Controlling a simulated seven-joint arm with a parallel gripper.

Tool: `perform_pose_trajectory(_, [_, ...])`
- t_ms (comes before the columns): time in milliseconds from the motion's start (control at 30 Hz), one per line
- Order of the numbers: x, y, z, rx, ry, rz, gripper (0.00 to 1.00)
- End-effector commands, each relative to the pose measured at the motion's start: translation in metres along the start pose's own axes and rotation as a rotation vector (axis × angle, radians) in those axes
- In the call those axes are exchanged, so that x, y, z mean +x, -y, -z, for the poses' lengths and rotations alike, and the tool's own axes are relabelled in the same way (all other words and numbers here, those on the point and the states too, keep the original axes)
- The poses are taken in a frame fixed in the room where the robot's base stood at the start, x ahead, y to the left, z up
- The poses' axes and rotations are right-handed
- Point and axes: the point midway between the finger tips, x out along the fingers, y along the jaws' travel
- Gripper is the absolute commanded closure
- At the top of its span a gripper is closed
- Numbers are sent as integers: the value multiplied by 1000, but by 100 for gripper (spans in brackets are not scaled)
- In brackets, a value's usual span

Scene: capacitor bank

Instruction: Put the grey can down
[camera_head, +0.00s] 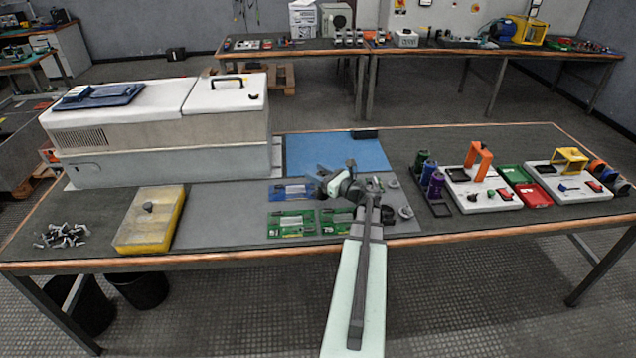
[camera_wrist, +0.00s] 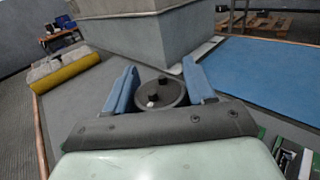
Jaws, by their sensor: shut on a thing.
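The grey can (camera_wrist: 160,95) is in the wrist view, a dark round can with two black terminals on its top. It is between the two blue fingers of my gripper (camera_wrist: 162,92), which is shut on it. Its lower part is hidden by the gripper, so I cannot tell whether it touches the surface below. In the head view my gripper (camera_head: 320,178) is over the grey mat (camera_head: 220,215), near the front edge of the blue mat (camera_head: 355,155). The can does not show clearly there.
A large grey-white machine (camera_head: 165,130) stands at the back left. A yellow-sided block (camera_head: 150,220) and loose screws (camera_head: 64,236) lie at the left. Green boards (camera_head: 290,224) and a blue board (camera_head: 290,192) are near my gripper. Purple and green cans (camera_head: 433,185) stand at the right.

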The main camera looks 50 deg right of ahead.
Motion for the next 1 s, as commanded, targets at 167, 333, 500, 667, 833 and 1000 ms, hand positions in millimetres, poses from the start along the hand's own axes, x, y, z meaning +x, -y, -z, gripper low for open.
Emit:
perform_pose_trajectory(167, [0, 0, 16, 2, 0, 0, 93])
perform_pose_trajectory(333, [0, 0, 33, 2, 1, 0, 93])
perform_pose_trajectory(500, [0, 0, 35, 0, 1, 0, 93])
perform_pose_trajectory(667, [0, 0, 35, 1, 1, 0, 93])
perform_pose_trajectory(833, [0, 0, 38, 0, 0, 0, 40])
perform_pose_trajectory(1000, [0, 0, 38, 0, 0, 0, 24])
